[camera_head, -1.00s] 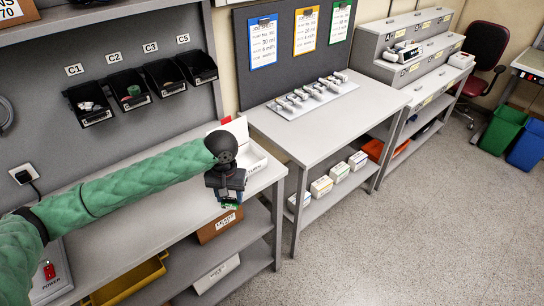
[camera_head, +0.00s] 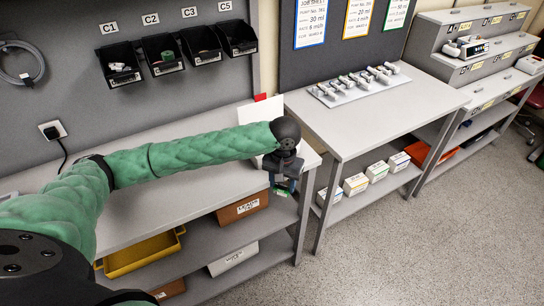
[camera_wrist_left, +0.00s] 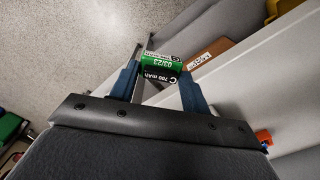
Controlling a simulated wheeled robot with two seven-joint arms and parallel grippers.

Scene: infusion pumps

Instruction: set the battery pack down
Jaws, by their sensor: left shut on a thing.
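The battery pack (camera_wrist_left: 161,66) is green and black with white print. In the left wrist view it sits between the blue fingers of my left gripper (camera_wrist_left: 160,72), which is shut on it. In the head view the left gripper (camera_head: 284,186) hangs at the right end of the left workbench (camera_head: 222,184), at its front edge. The pack is only a small green patch there, mostly hidden by the gripper. My right gripper is not in view.
Black bins (camera_head: 167,54) hang on the wall panel above the bench. A yellow tray (camera_head: 143,254) and a brown box (camera_head: 242,206) are on the shelf below. A second table (camera_head: 372,125) holds a rack of several syringes (camera_head: 352,86). The left bench top has free room.

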